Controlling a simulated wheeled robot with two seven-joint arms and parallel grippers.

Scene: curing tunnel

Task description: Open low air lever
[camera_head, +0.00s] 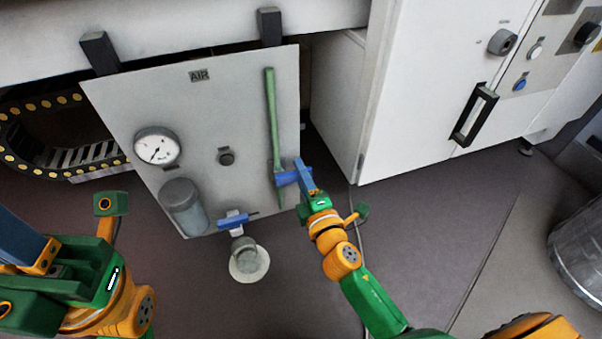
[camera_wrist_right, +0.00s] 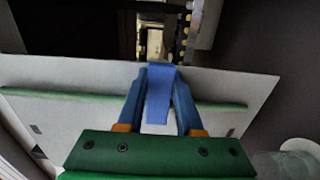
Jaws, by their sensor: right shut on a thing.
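A grey air panel (camera_head: 230,110) marked AIR carries a vertical green pipe (camera_head: 271,110) at its right side. A blue lever (camera_head: 284,178) sits on the lower part of this pipe. My right gripper (camera_head: 303,172) is at this lever; in the right wrist view the gripper (camera_wrist_right: 158,80) is shut on the blue lever (camera_wrist_right: 158,98), one finger on each side. A second blue lever (camera_head: 234,220) sits at the panel's bottom edge, apart from both grippers. My left gripper (camera_head: 22,240) is at the lower left, cut by the frame; its jaws cannot be made out.
The panel also holds a round gauge (camera_head: 157,147), a dark knob (camera_head: 226,157) and a grey cylinder (camera_head: 184,205). A white cabinet (camera_head: 425,90) with a black handle (camera_head: 474,115) stands to the right. A metal drum (camera_head: 580,250) is at the right edge. Open floor lies between.

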